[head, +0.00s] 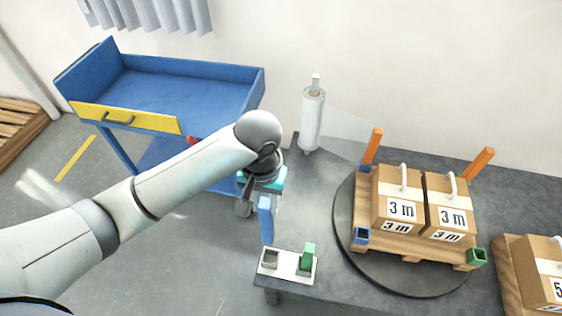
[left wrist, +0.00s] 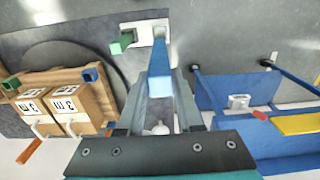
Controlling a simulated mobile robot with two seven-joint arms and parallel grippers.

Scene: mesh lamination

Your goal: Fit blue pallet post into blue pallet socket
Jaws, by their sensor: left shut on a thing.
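My left gripper (head: 262,198) is shut on the blue pallet post (head: 266,224) and holds it roughly upright. In the left wrist view the post (left wrist: 159,72) sits between the two fingers. In the head view the post appears just behind the empty grey slot of the white holder (head: 288,275); its exact height is unclear. The blue pallet socket (head: 362,236) is empty at the near left corner of the wooden pallet (head: 415,249), right of the gripper. The socket also shows in the left wrist view (left wrist: 91,75). My right gripper is not in view.
A green post (head: 307,258) stands in the holder; a green socket (head: 477,256) is at the pallet's near right corner. Two orange posts (head: 373,147) stand at the back corners. Boxes (head: 398,198) sit on the pallet, which rests on a dark turntable (head: 392,281). A blue cart (head: 190,90) stands left.

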